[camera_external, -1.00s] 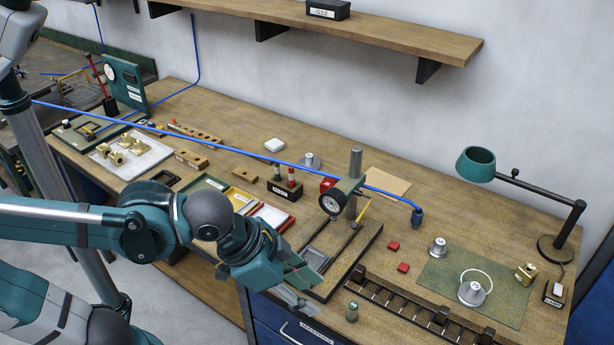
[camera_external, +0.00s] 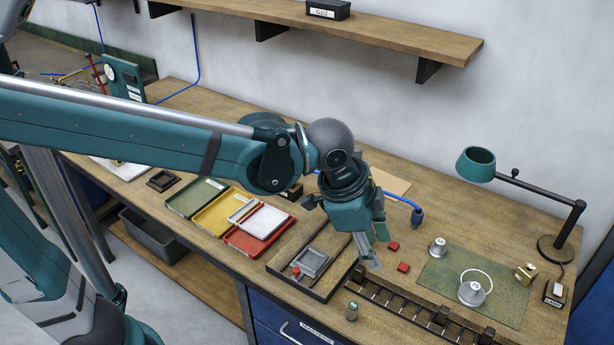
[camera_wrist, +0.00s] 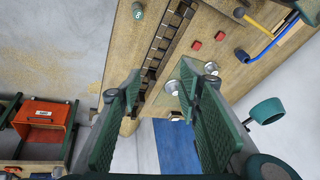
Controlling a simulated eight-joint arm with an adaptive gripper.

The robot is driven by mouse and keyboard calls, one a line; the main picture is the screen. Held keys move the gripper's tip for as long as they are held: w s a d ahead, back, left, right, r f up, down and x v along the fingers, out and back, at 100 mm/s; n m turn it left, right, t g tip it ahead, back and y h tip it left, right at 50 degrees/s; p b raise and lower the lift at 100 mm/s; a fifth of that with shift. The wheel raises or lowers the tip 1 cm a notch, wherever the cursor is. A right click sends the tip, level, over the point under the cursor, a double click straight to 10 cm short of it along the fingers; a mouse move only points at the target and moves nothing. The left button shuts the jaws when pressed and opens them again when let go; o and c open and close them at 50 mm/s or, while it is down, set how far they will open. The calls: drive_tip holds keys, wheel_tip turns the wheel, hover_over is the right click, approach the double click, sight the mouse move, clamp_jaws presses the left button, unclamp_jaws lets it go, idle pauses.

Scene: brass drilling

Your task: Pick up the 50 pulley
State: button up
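Two silver pulleys stand at the right of the bench. The smaller pulley (camera_external: 438,248) is at the back left corner of a green mat (camera_external: 505,305). The larger pulley (camera_external: 472,293) stands on the mat with a pale ring around it. Their numbers are too small to read, so I cannot tell which is the 50 pulley. My gripper (camera_external: 378,250) is open and empty, above the bench left of both. In the wrist view, the smaller pulley (camera_wrist: 210,68) and larger pulley (camera_wrist: 172,87) show beyond my open gripper (camera_wrist: 160,78), partly hidden by its right finger.
Two red blocks (camera_external: 403,267) lie between my gripper and the mat. A dark slotted rail (camera_external: 405,308) runs along the front edge, with a green-topped cylinder (camera_external: 352,311) beside it. A brass block (camera_external: 525,272) and a green lamp (camera_external: 476,164) stand right. A blue hose end (camera_external: 417,216) is behind.

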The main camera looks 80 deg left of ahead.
drive_tip(key=w+a+m+g+p, duration=0.1)
drive_tip(key=w+a+m+p, duration=0.15)
drive_tip(key=w, duration=0.55)
drive_tip(key=m+g+p, duration=0.3)
drive_tip(key=m+p, duration=0.2)
drive_tip(key=p, duration=0.2)
hover_over(440, 242)
drive_tip(key=f, duration=1.3)
drive_tip(key=shift+s+d+f, duration=0.2)
drive_tip(key=shift+d+f, duration=0.1)
drive_tip(key=shift+f, duration=0.1)
drive_tip(key=shift+w+a+f, duration=0.3)
drive_tip(key=shift+f, duration=0.25)
drive_tip(key=shift+f, duration=1.3)
drive_tip(key=shift+f, duration=2.6)
